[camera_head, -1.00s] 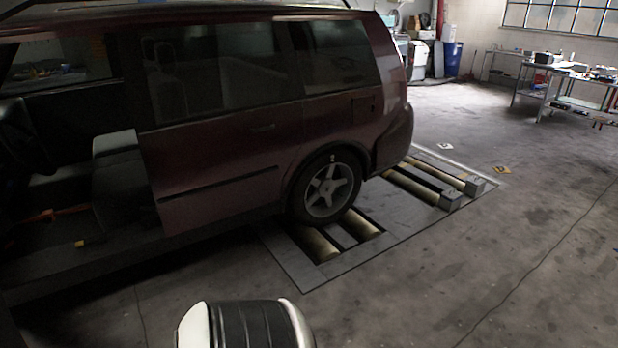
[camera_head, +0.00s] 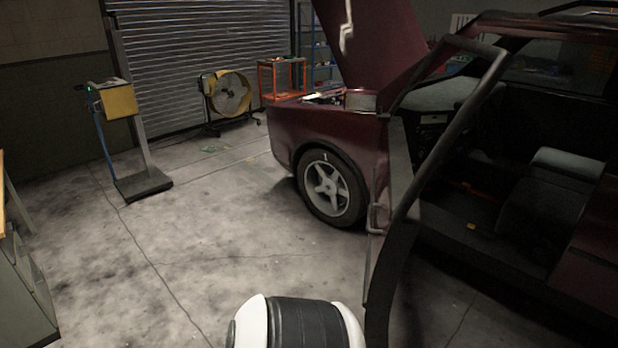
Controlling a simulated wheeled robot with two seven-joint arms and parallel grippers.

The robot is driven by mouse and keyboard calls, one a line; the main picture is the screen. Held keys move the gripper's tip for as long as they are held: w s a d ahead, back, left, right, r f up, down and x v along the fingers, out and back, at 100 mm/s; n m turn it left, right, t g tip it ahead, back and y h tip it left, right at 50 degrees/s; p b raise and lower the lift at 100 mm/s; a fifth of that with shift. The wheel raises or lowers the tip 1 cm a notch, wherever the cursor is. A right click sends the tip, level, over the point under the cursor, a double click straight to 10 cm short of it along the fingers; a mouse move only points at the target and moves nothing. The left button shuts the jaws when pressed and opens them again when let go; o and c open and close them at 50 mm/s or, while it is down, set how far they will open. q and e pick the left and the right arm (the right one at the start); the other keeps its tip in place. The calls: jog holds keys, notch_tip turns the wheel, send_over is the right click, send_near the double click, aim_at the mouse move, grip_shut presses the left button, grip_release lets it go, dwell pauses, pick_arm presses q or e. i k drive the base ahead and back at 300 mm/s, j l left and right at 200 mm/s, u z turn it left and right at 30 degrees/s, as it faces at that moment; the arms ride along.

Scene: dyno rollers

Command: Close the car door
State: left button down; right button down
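The dark red car (camera_head: 285,140) stands on the right in the head view, with its hood (camera_head: 372,45) raised. Its front door (camera_head: 405,205) is open and swung out toward me; I see it nearly edge-on, with a dark window frame and a pale inner edge. The doorway behind it is open and shows the seat (camera_head: 560,180) and the dark cabin. The door's lower part runs out of the bottom of the picture. Neither of my grippers is in view.
Clear concrete floor lies left of the car. A yellow box on a stand (camera_head: 118,100), a yellow fan (camera_head: 230,93) and an orange cart (camera_head: 282,76) stand toward the back by the roller shutter. A cabinet (camera_head: 25,290) is at the left edge.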

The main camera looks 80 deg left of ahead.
aim_at(394, 223)
jog(key=u, duration=2.1)
